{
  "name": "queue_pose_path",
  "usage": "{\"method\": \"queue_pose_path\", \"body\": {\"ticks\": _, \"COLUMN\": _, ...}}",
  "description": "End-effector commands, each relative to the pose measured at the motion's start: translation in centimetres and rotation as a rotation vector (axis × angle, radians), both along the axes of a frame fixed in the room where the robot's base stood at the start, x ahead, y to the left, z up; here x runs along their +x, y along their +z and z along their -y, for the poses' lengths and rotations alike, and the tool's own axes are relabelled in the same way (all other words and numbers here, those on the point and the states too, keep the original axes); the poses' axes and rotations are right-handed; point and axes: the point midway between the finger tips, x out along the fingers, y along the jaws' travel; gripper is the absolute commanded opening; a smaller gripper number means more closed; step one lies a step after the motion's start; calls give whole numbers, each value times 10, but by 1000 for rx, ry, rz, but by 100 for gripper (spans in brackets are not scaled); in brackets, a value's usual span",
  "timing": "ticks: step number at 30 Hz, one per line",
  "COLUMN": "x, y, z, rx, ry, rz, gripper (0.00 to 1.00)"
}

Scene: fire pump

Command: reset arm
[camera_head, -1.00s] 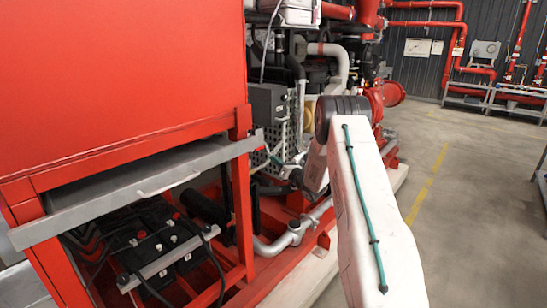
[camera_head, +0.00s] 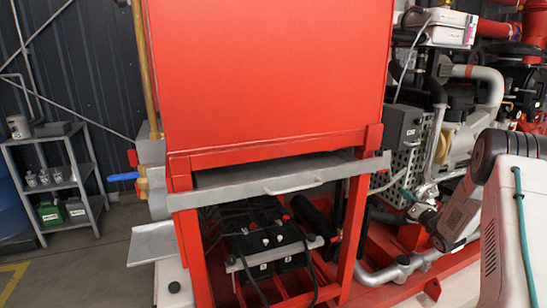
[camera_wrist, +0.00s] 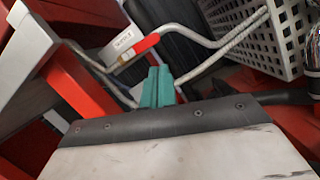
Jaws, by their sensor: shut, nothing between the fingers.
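My gripper (camera_wrist: 157,88) shows in the wrist view as two teal fingers pressed together, with nothing between them. In that view the fingers are in front of a grey bent pipe and a red bar. My white arm (camera_head: 503,225) reaches in from the right edge of the head view, beside the pump machinery.
A red cabinet (camera_head: 265,75) stands in the middle, with a grey drawer (camera_head: 280,180) below it and black batteries (camera_head: 270,255) under that. A perforated white guard (camera_wrist: 268,35) is near the gripper. A grey shelf (camera_head: 66,184) stands far left, with bare floor before it.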

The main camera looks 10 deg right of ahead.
Motion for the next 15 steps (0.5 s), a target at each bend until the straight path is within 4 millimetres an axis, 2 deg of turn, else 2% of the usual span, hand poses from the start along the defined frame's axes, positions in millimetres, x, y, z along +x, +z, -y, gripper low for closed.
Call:
{"method": "queue_pose_path", "body": {"ticks": 2, "x": 2, "y": -7, "z": 2, "rx": 69, "ry": 3, "rz": -41, "gripper": 0}}
{"method": "queue_pose_path", "body": {"ticks": 4, "x": 5, "y": -25, "z": 10, "rx": 194, "ry": -25, "rz": -139, "gripper": 0}}
{"method": "queue_pose_path", "body": {"ticks": 5, "x": 4, "y": -39, "z": 15, "rx": 270, "ry": -50, "rz": -199, "gripper": 0}}
{"method": "queue_pose_path", "body": {"ticks": 7, "x": -6, "y": -79, "z": 24, "rx": 479, "ry": -141, "rz": -355, "gripper": 0}}
{"method": "queue_pose_path", "body": {"ticks": 9, "x": -21, "y": -98, "z": 33, "rx": 686, "ry": -260, "rz": -481, "gripper": 0}}
{"method": "queue_pose_path", "body": {"ticks": 12, "x": -43, "y": -103, "z": 32, "rx": 968, "ry": -447, "rz": -611, "gripper": 0}}
{"method": "queue_pose_path", "body": {"ticks": 15, "x": -71, "y": -91, "z": 17, "rx": 1233, "ry": -654, "rz": -687, "gripper": 0}}
